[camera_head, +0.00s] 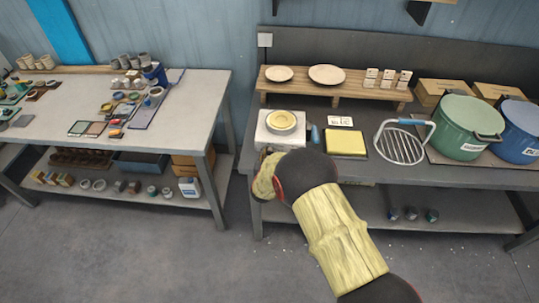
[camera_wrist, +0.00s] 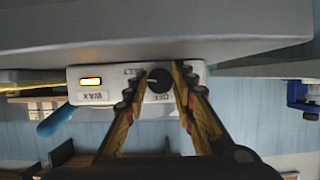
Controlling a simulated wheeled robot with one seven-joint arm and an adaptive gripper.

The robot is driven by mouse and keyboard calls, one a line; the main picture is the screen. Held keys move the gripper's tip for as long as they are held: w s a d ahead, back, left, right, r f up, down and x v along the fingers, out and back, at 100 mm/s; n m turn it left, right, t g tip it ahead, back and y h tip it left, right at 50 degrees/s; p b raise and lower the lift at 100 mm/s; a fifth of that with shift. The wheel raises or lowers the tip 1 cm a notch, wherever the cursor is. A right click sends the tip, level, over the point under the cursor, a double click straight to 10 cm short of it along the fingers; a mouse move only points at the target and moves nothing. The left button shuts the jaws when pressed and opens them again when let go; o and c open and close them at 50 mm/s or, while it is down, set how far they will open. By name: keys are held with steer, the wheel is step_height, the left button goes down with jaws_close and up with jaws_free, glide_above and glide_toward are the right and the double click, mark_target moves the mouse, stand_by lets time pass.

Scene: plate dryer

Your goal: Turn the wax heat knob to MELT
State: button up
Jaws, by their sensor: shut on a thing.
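The wax heater (camera_head: 264,136) is a white box with a round yellow wax pan (camera_head: 282,121) on top, near the front edge of the right bench. In the wrist view, its front panel (camera_wrist: 115,90) shows a lit orange display, a WAX label, an OFF label and another partly covered label. The dark round wax heat knob (camera_wrist: 158,80) is between the two fingers of my gripper (camera_wrist: 158,76), which is shut on it. I cannot clearly tell where the knob points. In the head view my arm hides the knob and the fingertips.
A wooden riser (camera_head: 335,90) with plates stands behind. Floor lies open between the benches.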

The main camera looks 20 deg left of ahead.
jaws_close()
steer(key=shift+w+f+m+y+b, duration=0.15)
steer(key=shift+m+y+b, duration=0.25)
steer(key=shift+b, duration=0.75)
steer(key=m+y+b, duration=0.1)
steer(key=b, duration=0.2)
steer(key=shift+d, duration=0.1)
steer(key=shift+m+b, duration=0.5)
steer(key=shift+b, duration=0.3)
steer(key=shift+y, duration=0.3)
steer(key=o, duration=1)
jaws_free()
steer(key=shift+c, duration=0.2)
